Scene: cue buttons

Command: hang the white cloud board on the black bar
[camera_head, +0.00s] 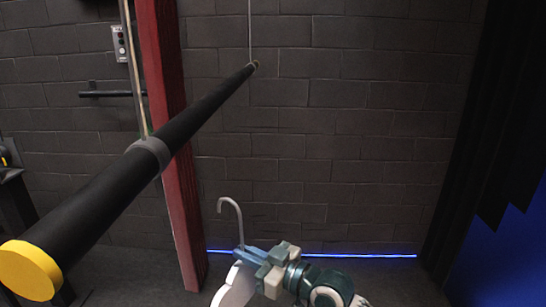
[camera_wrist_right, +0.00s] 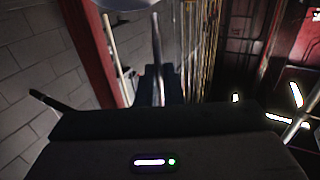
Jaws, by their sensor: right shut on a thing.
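The black bar (camera_head: 190,122) runs from a yellow end cap at the lower left up and away to the centre top of the head view. A pale grey collar (camera_head: 152,154) sits around it. My right gripper (camera_head: 246,257) is low in the head view, below and to the right of the bar, and shut on the white cloud board (camera_head: 235,287). The board's grey hook (camera_head: 233,207) stands up above the jaws, open side to the left, apart from the bar. Most of the board is hidden or cut off below. My left gripper is not in view.
A red post (camera_head: 172,150) stands behind the bar, with a rope alongside. A thin cable (camera_head: 249,30) meets the bar's far end. A brick wall (camera_head: 330,120) is behind, and a dark curtain (camera_head: 460,130) hangs at the right. The space right of the bar looks clear.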

